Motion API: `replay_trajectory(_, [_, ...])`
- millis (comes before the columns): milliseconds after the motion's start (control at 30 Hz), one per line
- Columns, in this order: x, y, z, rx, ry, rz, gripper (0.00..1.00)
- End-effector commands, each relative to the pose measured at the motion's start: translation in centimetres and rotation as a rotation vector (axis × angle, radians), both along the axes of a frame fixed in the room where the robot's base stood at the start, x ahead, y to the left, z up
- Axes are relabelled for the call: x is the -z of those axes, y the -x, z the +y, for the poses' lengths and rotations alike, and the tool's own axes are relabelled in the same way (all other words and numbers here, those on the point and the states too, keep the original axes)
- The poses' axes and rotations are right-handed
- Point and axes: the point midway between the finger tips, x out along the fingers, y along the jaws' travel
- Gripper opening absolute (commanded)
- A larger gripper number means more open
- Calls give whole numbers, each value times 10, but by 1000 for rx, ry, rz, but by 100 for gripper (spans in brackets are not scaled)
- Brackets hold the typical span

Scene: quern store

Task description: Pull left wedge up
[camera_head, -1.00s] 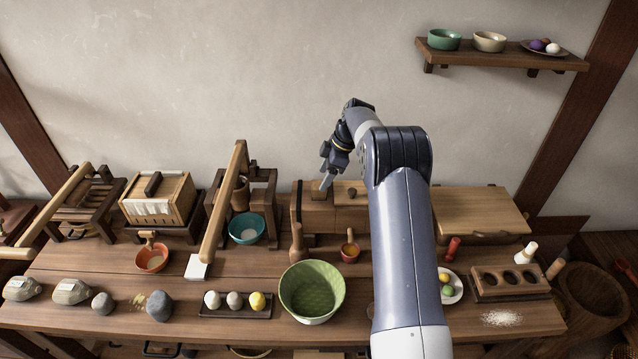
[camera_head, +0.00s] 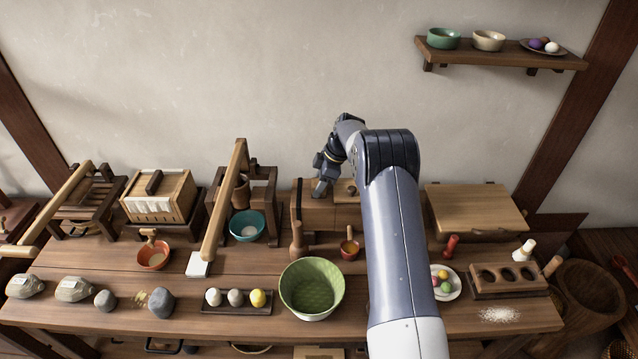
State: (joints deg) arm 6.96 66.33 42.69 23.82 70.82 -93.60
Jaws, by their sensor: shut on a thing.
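A wooden press block (camera_head: 319,216) with a dark band near its left end stands at the back middle of the bench. My gripper (camera_head: 319,193) points down at the left part of its top, where the left wedge sits. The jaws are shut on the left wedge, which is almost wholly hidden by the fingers. I cannot tell whether it has risen from its slot. A dark round knob (camera_head: 351,190) shows on the block's top to the right of my gripper, partly beside my arm.
A green bowl (camera_head: 311,290) is nearer the front. A lever frame with a teal bowl (camera_head: 247,227) stands to the left. The space above the block is clear.

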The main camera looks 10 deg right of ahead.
Motion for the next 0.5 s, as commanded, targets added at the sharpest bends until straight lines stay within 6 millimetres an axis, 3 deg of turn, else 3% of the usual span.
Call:
replay_trajectory(433, [0,0,0,0,0,1,3])
replay_trajectory(500, [-1,0,0,0,0,1,3])
